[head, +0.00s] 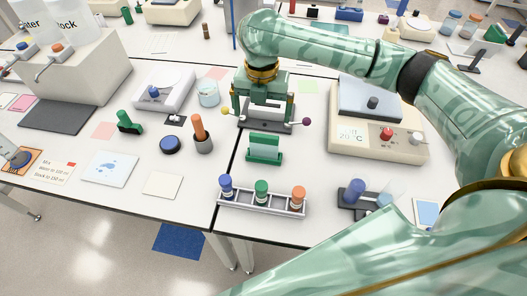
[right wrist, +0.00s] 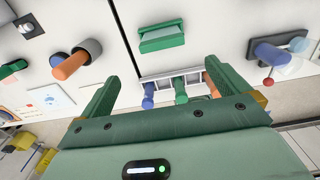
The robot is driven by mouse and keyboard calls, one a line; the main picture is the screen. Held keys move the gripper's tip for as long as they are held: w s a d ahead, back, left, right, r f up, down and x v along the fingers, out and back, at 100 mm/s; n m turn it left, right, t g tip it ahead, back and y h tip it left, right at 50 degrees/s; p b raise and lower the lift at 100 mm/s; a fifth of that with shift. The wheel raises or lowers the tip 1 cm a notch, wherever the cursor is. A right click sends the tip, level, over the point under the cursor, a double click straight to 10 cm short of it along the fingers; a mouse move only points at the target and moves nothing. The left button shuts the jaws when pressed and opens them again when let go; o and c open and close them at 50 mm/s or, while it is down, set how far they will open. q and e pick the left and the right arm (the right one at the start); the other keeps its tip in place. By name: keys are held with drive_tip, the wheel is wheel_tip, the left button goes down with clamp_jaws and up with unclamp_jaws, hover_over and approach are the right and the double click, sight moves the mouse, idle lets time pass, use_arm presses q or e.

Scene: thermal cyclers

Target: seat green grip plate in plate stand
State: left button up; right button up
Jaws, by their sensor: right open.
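A small green piece with a pale upright panel and a dark green top edge (head: 264,148) stands on the table in front of my right gripper. The right wrist view shows it from above as a green block with a lighter lengthwise band (right wrist: 162,39). I cannot tell plate from stand in it. My right gripper (head: 264,118) is open and empty, just behind this piece in the head view. In the right wrist view its two green fingers (right wrist: 158,88) are spread wide, with the piece beyond them. My left gripper is out of view.
A rack (head: 262,207) with blue, green and orange capped tubes stands in front. A dark slab (head: 280,127) with yellow and purple balls lies by the gripper. An orange-handled tool in a holder (head: 203,143) is left; a 20 °C instrument (head: 350,138) is right.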

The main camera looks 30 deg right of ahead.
sight(262, 137)
wheel_tip(262, 137, down, 10)
drive_tip(key=b, duration=0.3)
drive_tip(key=shift+r, duration=0.1)
drive_tip(key=f+b, duration=0.1)
drive_tip(key=f, duration=0.2)
drive_tip(key=f+b, duration=0.1)
drive_tip(key=f, duration=0.1)
drive_tip(key=shift+w+d+f+b, duration=0.2)
drive_tip(key=shift+d+b, duration=0.15)
drive_tip(key=shift+d, duration=0.05)
drive_tip(key=shift+r, duration=0.15)
drive_tip(key=shift+c, duration=0.7)
drive_tip(key=c, duration=1)
